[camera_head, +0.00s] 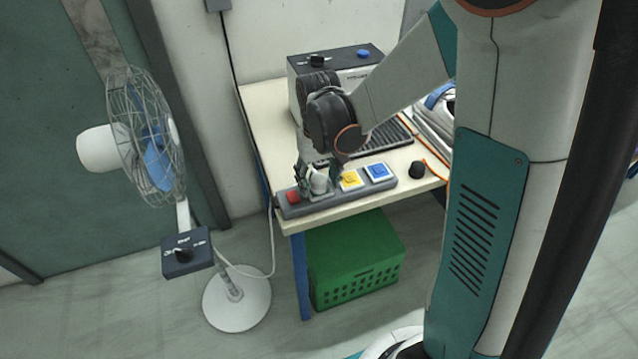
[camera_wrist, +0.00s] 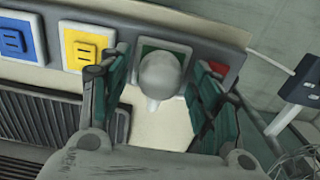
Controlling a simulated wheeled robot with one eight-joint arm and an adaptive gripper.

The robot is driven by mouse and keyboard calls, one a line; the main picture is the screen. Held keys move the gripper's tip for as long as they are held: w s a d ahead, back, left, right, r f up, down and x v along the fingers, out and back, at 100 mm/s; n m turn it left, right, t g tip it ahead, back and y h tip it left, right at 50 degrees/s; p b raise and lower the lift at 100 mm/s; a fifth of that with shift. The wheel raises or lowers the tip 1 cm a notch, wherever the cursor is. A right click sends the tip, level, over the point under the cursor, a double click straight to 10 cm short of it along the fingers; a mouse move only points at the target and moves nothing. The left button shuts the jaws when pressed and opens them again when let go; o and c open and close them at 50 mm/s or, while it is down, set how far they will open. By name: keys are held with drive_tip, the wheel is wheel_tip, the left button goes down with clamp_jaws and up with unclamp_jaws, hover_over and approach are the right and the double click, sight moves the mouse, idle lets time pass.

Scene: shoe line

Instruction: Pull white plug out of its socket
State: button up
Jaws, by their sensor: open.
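The white plug (camera_head: 318,183) sits at the green socket of the grey power strip (camera_head: 292,211) on the table. In the wrist view the rounded white plug (camera_wrist: 160,76) is in front of the green socket plate (camera_wrist: 179,57), which it partly covers. My gripper (camera_head: 320,180) is above the strip at the plug. In the wrist view its open fingers (camera_wrist: 163,82) stand one on each side of the plug, with a visible gap on both sides. I cannot tell how deep the plug sits in the socket.
The strip also has yellow (camera_head: 351,180) and blue (camera_head: 377,171) sockets and a red switch (camera_head: 293,197). A grey box (camera_head: 355,75), a black knob (camera_head: 417,169) and a keyboard-like grille (camera_head: 392,136) are on the table. A fan (camera_head: 150,140) stands left; a green crate (camera_head: 355,260) is below.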

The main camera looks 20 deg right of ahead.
sight(319, 177)
idle(0.8)
clamp_jaws()
drive_tip(key=shift+r, duration=0.15)
drive_tip(key=shift+r+p, duration=2.1)
drive_tip(key=shift+r, duration=0.8)
